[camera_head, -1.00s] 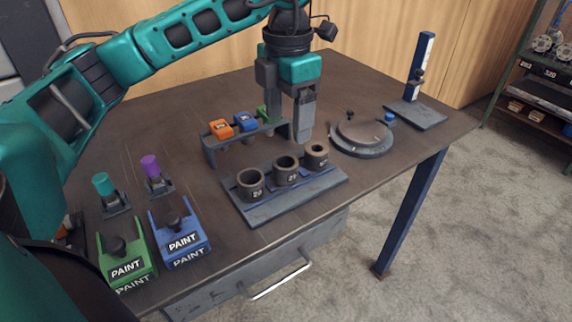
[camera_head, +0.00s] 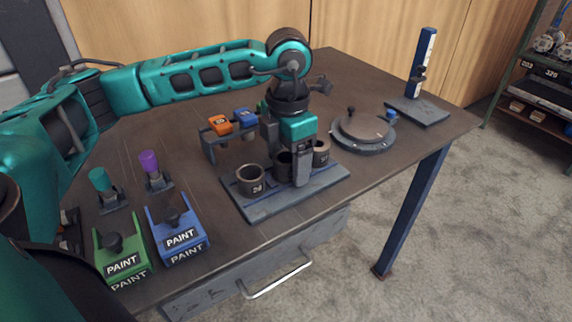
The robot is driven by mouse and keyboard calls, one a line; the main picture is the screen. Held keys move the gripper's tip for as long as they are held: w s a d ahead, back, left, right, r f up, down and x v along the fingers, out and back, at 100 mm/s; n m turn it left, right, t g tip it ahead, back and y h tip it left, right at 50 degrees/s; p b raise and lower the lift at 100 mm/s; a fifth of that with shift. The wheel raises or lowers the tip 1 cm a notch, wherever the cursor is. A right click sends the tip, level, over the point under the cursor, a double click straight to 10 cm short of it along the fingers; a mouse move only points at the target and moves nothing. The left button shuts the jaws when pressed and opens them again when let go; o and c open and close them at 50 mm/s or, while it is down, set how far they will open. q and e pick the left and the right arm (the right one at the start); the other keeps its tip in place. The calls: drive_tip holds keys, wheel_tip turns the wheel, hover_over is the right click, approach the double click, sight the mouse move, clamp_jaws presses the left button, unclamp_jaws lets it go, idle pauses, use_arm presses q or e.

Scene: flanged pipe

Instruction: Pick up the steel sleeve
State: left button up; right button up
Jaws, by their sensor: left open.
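Three short hollow sleeves stand upright in a row on a dark rack (camera_head: 262,208) on the table. The left sleeve (camera_head: 250,180) is dark grey and marked with a number. The middle sleeve (camera_head: 283,166) is dark and partly hidden by my gripper. The right sleeve (camera_head: 321,152) has a lighter, brownish top. I cannot tell by look which one is the steel one. My left gripper (camera_head: 285,163) is open and points down, low over the middle sleeve. One finger is in front of it to the right, the other behind it; contact cannot be seen. My right gripper is not in view.
Behind the rack stands a holder with an orange block (camera_head: 219,124) and a blue block (camera_head: 246,117). A round plate (camera_head: 362,137) and a blue-white upright post (camera_head: 422,62) are to the right. Green (camera_head: 123,262) and blue (camera_head: 180,240) paint stands are at left front.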

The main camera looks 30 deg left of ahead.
use_arm(q)
drive_tip(key=shift+c, duration=0.3)
drive_tip(key=c, duration=1.2)
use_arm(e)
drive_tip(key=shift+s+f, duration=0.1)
use_arm(q)
drive_tip(key=shift+r, duration=0.1)
wheel_tip(320, 180, up, 25)
drive_tip(key=p, duration=1)
drive_tip(key=shift+r, duration=0.15)
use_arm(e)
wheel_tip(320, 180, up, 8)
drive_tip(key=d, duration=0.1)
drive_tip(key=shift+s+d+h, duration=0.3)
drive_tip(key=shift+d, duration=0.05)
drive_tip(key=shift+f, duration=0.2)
